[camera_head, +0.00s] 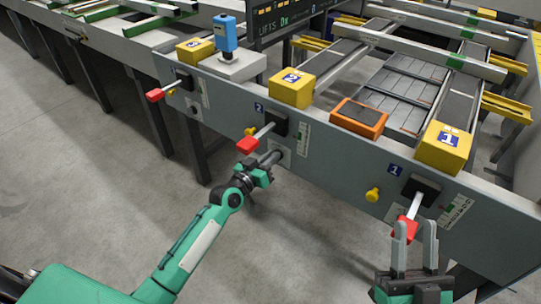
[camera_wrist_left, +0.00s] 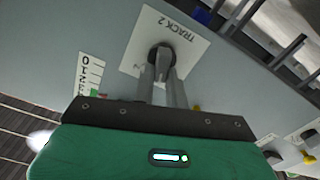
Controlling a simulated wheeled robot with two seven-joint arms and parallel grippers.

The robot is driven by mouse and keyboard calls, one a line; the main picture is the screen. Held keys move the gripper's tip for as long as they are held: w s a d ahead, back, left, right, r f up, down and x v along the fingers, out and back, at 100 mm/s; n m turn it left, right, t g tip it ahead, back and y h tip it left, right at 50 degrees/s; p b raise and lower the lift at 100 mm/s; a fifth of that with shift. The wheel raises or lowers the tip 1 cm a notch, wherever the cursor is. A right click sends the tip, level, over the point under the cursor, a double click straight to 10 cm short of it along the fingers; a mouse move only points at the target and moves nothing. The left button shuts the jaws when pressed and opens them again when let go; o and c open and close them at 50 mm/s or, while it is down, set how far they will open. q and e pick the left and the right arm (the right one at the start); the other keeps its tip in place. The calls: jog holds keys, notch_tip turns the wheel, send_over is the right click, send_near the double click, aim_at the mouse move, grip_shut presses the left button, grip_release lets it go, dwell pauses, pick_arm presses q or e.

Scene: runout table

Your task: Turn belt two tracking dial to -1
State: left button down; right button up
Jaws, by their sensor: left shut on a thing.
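The belt two tracking dial (camera_wrist_left: 161,53) is a dark round knob on a white plate marked TRACK 2 (camera_wrist_left: 188,42), which appears upside down in the left wrist view. My left gripper (camera_wrist_left: 160,68) is shut on the dial, one finger on each side. In the head view my left gripper (camera_head: 275,155) reaches the front panel just below and right of lever two, in front of the white plate (camera_head: 286,157), and hides the dial. The dial's pointer reading cannot be made out. My right gripper (camera_head: 414,232) is open and empty, near the red lever one.
Red-handled lever two (camera_head: 247,145) stands out close to my left gripper, with a yellow knob (camera_head: 250,131) beside it. Red lever one (camera_head: 405,227) and another red lever (camera_head: 155,95) also project from the grey panel (camera_head: 335,170). Open floor lies in front.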

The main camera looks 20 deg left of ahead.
pick_arm(q)
jog(key=shift+n, duration=0.3)
pick_arm(e)
jog(key=shift+w+a+f+g, duration=0.2)
jog(key=shift+f+g, duration=0.3)
pick_arm(q)
jog(key=c, duration=1.4)
grip_release()
jog(key=shift+c, duration=0.2)
